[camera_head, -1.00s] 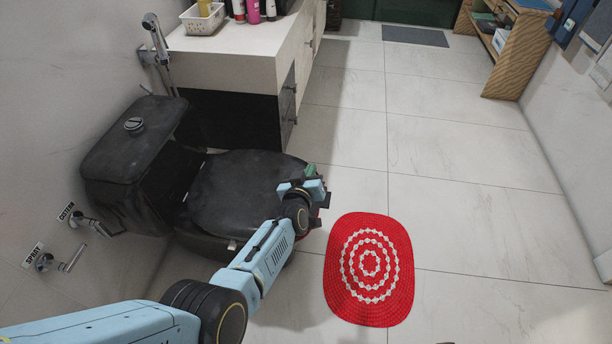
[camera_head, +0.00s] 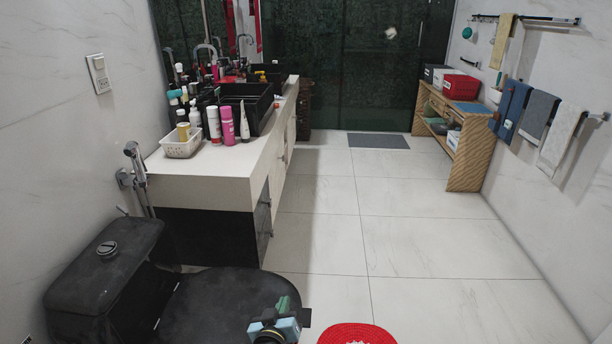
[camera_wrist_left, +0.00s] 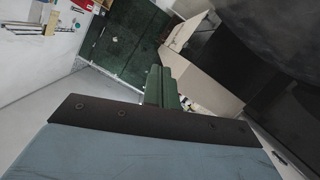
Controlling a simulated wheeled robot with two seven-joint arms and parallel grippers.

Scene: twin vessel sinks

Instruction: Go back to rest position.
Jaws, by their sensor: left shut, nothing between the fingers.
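My left gripper (camera_head: 283,305) shows at the bottom of the head view, over the right side of the black toilet's closed lid (camera_head: 215,300). Its green fingers are shut and empty. In the left wrist view the fingers (camera_wrist_left: 160,84) also show together, pointing away toward the far end of the room. Most of my left arm is below the head view's edge. My right gripper is not in view.
The toilet cistern (camera_head: 105,268) stands at left. A counter (camera_head: 205,178) with a white basket (camera_head: 182,145), bottles and black sinks runs behind. A red mat (camera_head: 355,334) lies at the bottom edge. A wooden shelf (camera_head: 463,160) stands at right.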

